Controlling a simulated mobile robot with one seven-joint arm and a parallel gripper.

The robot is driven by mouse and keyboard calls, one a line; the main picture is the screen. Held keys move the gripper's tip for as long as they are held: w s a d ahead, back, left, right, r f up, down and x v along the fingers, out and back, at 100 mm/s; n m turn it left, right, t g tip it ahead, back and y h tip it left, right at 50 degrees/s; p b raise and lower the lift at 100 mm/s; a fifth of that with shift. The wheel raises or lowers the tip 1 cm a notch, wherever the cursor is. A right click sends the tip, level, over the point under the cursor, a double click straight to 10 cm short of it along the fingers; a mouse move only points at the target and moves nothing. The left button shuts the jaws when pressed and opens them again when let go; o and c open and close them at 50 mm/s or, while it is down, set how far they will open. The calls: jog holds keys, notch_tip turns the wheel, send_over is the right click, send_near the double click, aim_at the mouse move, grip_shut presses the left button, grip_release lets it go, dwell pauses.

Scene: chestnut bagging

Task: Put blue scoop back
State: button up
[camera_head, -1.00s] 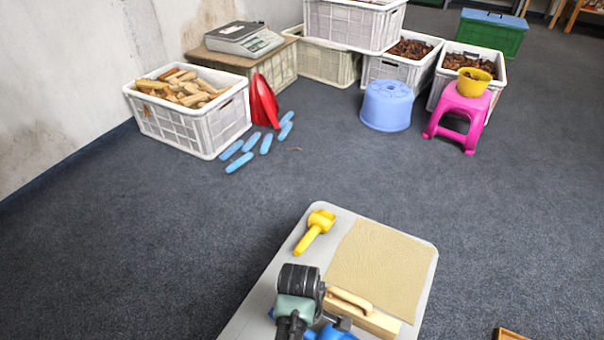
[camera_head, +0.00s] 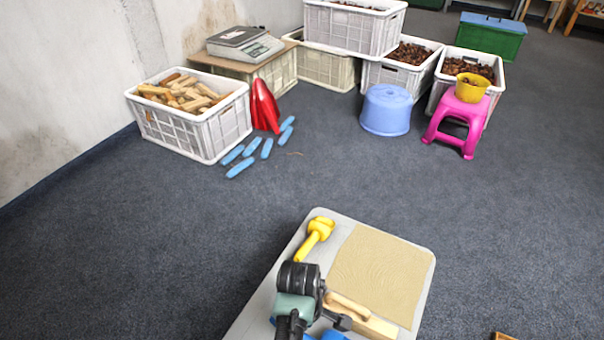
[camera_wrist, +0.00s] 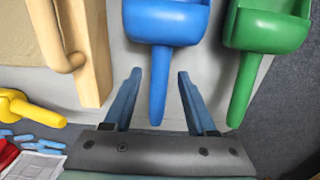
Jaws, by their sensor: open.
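The blue scoop (camera_wrist: 163,35) is in the wrist view, with its bowl at the top and its handle pointing down toward my gripper. It seems to lie on the pale grey table; in the head view only a bit of it (camera_head: 332,335) shows at the bottom edge, partly behind my arm. My gripper (camera_wrist: 159,74) is open, with one finger on each side of the blue handle and a visible gap on both sides. The table (camera_head: 257,315) is directly in front of me.
A green scoop (camera_wrist: 246,80) lies close on the right. A wooden-handled block (camera_wrist: 92,50) and a yellow scoop (camera_head: 313,240) lie left of the blue one. A tan sheet (camera_head: 383,270) covers part of the table. Crates, including one of wood pieces (camera_head: 205,132), stand farther off.

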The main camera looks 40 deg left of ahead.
notch_tip(320, 180, up, 8)
jog(key=p, duration=0.4)
jog(key=shift+r, duration=0.2)
jog(key=shift+a, duration=0.1)
